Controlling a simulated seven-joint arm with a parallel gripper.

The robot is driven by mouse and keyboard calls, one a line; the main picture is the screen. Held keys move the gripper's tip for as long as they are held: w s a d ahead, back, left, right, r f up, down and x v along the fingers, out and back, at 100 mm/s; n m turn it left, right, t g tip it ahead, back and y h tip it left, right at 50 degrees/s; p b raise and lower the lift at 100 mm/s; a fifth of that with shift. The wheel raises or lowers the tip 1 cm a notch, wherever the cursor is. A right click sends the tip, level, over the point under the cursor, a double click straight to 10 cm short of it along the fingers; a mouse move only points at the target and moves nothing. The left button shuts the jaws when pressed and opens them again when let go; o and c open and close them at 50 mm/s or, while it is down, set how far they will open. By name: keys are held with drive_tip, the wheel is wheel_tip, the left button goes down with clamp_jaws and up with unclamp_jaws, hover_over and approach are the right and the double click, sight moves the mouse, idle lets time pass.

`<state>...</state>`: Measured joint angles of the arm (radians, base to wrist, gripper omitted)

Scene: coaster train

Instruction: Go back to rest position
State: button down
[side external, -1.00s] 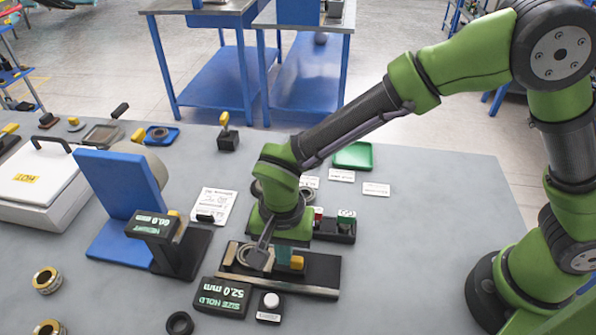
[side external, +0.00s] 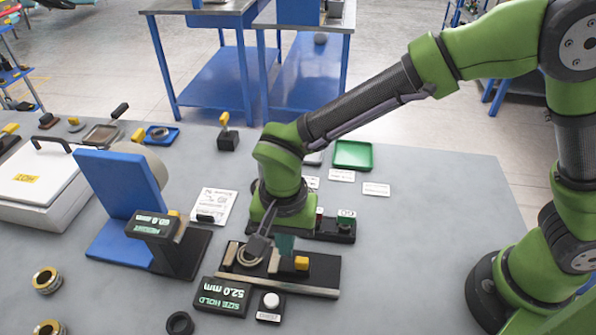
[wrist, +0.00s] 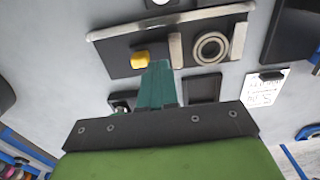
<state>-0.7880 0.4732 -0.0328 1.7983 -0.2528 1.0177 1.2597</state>
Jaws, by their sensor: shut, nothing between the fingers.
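My gripper (side external: 272,248) is shut and empty, pointing down just above the size gauge (side external: 318,275) in the side external view. In the wrist view its teal finger (wrist: 155,85) reaches toward the gauge. A grey metal ring (side external: 249,255) lies on the gauge to the left of the fingers; in the wrist view this ring (wrist: 210,47) is clear of the fingers. A yellow block (side external: 300,263) sits on the gauge to their right. The gauge's display (side external: 222,296) reads "SIZE HOLD 52.0 mm".
A blue stand (side external: 115,205) and a height gauge with its display (side external: 152,225) stand to the left. A black tray (side external: 335,230) is close behind the gripper. A green tray (side external: 353,155) is farther back. The table's right part is clear.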

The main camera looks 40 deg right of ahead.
drive_tip(key=shift+r, duration=0.4)
drive_tip(key=shift+w, duration=0.1)
drive_tip(key=shift+f+n, duration=0.1)
drive_tip(key=shift+n, duration=0.5)
drive_tip(key=d+n, duration=0.1)
drive_tip(key=s+d+r+n, duration=0.1)
drive_tip(key=shift+s+n, duration=0.25)
drive_tip(key=shift+n, duration=0.05)
drive_tip(key=s+d+r+t+y, duration=0.1)
drive_tip(key=s+d+r+t, duration=0.1)
drive_tip(key=d+r, duration=0.6)
drive_tip(key=s+d+r+n+t+y, duration=0.1)
drive_tip(key=s+d+r+t, duration=0.2)
drive_tip(key=d, duration=1.2)
wheel_tip(320, 180, up, 5)
drive_tip(key=shift+s+d+f+t, duration=0.1)
drive_tip(key=shift+s+d+t, duration=0.25)
drive_tip(key=shift+t, duration=0.75)
